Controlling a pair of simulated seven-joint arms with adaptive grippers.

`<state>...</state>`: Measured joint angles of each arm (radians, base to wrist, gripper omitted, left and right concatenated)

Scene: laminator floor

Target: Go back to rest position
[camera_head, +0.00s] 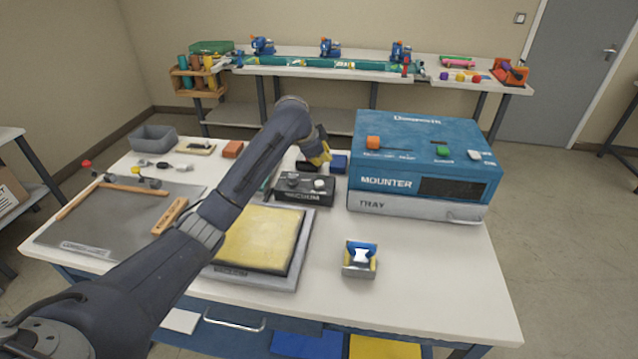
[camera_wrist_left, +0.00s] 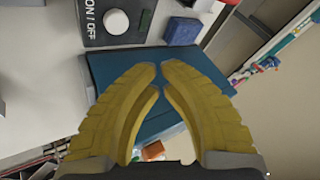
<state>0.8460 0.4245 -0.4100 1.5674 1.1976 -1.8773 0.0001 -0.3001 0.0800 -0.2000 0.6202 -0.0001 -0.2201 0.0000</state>
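My left arm reaches in from the lower left in the head view. Its yellow-fingered left gripper (camera_head: 318,155) hangs above the far part of the table, just behind the black vacuum box (camera_head: 303,188). In the left wrist view the gripper's two fingertips (camera_wrist_left: 159,68) almost meet, with only a thin gap and nothing held between them. Behind the fingers lies a flat dark blue-teal surface (camera_wrist_left: 115,72). The vacuum box, with its knob and ON/OFF label, shows at the top left (camera_wrist_left: 118,22). My right gripper is in neither view.
A blue mounter machine (camera_head: 425,150) stands right of the gripper. A small blue block (camera_head: 339,163) sits close by. A yellow pad in a grey frame (camera_head: 262,238) lies beneath my forearm. A small blue-and-yellow holder (camera_head: 359,260) stands front right. The table's right front (camera_head: 440,290) is clear.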

